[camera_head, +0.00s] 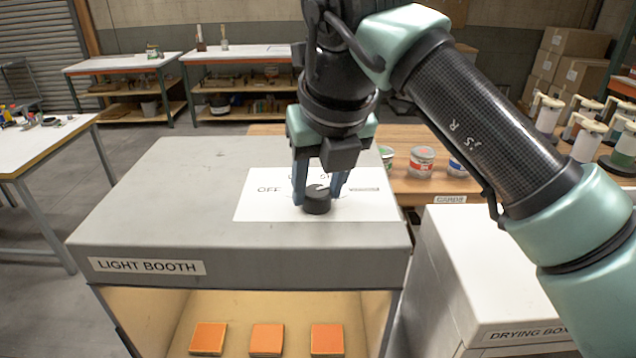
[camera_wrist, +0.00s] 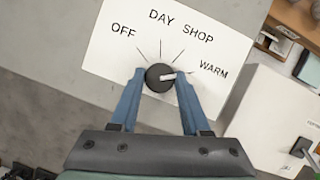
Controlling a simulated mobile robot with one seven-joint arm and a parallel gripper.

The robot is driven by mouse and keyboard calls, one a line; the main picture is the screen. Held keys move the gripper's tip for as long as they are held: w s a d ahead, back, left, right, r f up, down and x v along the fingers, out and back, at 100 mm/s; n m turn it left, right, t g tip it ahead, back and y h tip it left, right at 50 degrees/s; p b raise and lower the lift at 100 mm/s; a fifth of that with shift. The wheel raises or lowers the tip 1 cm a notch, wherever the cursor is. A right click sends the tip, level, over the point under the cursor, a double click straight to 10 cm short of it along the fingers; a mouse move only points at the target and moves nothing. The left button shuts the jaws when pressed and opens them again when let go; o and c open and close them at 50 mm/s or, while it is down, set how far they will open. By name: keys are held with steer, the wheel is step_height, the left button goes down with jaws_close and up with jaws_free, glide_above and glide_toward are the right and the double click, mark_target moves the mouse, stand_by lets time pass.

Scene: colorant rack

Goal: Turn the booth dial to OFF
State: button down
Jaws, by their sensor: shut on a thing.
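The booth dial (camera_wrist: 158,78) is a round black knob on a white label card (camera_wrist: 120,62) marked OFF, DAY, SHOP and WARM. In the wrist view its white pointer mark points right, toward WARM. The dial (camera_head: 317,203) sits on the grey top of the light booth (camera_head: 150,215) in the head view. My gripper (camera_head: 320,190) points down over it, with one blue finger on each side. The wrist view shows my gripper (camera_wrist: 158,82) shut on the dial. The fingers hide part of the card's lettering in the head view.
Orange sample tiles (camera_head: 267,338) lie inside the lit booth. A white drying box (camera_head: 500,270) stands to the right. Paint cans (camera_head: 421,162) stand on the wooden bench behind. The booth top left of the card is clear.

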steer(key=n+y, duration=0.1)
steer(key=n, duration=0.1)
steer(key=n+g+p, duration=0.1)
steer(key=n, duration=0.2)
steer(key=shift+w+d+r+y, duration=0.1)
steer(key=shift+d+r+y, duration=0.1)
steer(key=shift+y, duration=0.2)
steer(key=n+g+p, duration=0.1)
steer(key=n+p, duration=0.1)
steer(key=n, duration=0.1)
steer(key=n+g+y+p, duration=0.1)
steer(key=n+p, duration=0.2)
steer(key=shift+w+r+n, duration=0.15)
steer(key=shift+n, duration=0.25)
steer(key=n+g+p, duration=0.1)
steer(key=n+p, duration=0.1)
steer(key=n, duration=0.1)
steer(key=n+g+p, duration=0.1)
steer(key=n+p, duration=0.2)
steer(key=shift+w+g, duration=0.2)
steer(key=shift+g, duration=0.1)
steer(key=n+g+p, duration=0.1)
steer(key=n+p, duration=0.2)
steer(key=n, duration=0.1)
steer(key=shift+w+a, duration=0.1)
steer(key=shift+a, duration=0.05)
steer(key=shift+f+n+g+h+p, duration=0.25)
steer(key=shift+n+h+p, duration=0.3)
steer(key=shift+n, duration=0.35)
